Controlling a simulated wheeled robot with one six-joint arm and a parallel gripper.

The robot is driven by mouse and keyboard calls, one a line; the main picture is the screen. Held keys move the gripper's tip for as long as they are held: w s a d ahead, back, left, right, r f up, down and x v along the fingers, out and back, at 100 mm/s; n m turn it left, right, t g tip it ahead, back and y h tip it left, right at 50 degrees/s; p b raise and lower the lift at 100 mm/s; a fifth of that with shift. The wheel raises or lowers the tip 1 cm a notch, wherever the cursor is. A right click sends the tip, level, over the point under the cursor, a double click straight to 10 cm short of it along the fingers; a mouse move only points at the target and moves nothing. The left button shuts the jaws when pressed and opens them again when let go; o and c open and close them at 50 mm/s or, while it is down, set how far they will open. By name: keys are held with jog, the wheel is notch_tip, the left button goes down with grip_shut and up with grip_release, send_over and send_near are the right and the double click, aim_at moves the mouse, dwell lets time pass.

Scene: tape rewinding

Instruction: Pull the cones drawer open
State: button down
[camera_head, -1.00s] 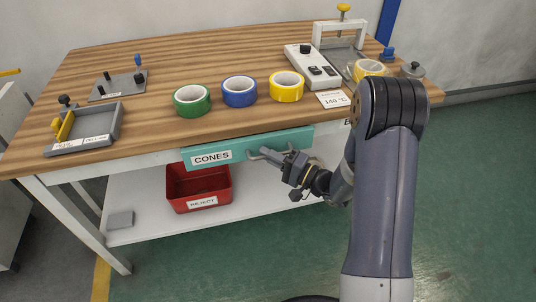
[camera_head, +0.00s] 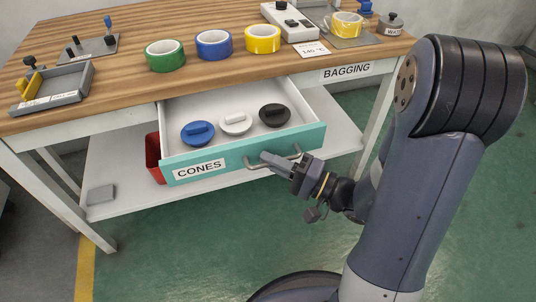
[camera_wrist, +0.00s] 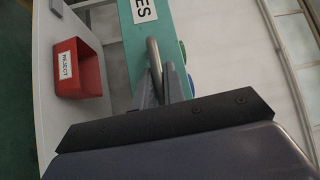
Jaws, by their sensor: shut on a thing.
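The cones drawer (camera_head: 244,157) stands pulled out from under the tabletop in the head view, with a teal front labelled CONES. Inside lie a blue cone piece (camera_head: 198,133), a white one (camera_head: 235,123) and a black one (camera_head: 274,115), in a row. My gripper (camera_head: 277,163) is shut on the handle. In the wrist view my gripper's fingers (camera_wrist: 160,84) close around the handle (camera_wrist: 153,55), beside the teal front (camera_wrist: 125,45).
A red REJECT bin (camera_wrist: 80,70) is on the lower shelf, partly hidden behind the drawer in the head view. Green (camera_head: 165,56), blue (camera_head: 213,45) and yellow (camera_head: 262,39) tape rolls stand on the tabletop. Green floor lies open in front.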

jog(key=shift+s, duration=0.25)
jog(key=c, duration=1.8)
grip_release()
jog(key=shift+o, duration=0.2)
jog(key=shift+d, duration=0.1)
jog(key=v, duration=1)
jog(key=shift+s+d, duration=0.25)
jog(key=shift+d, duration=0.1)
jog(key=shift+w+a, duration=0.1)
jog(key=shift+a, duration=0.05)
jog(key=shift+x, duration=5.3)
jog(key=shift+f, duration=0.1)
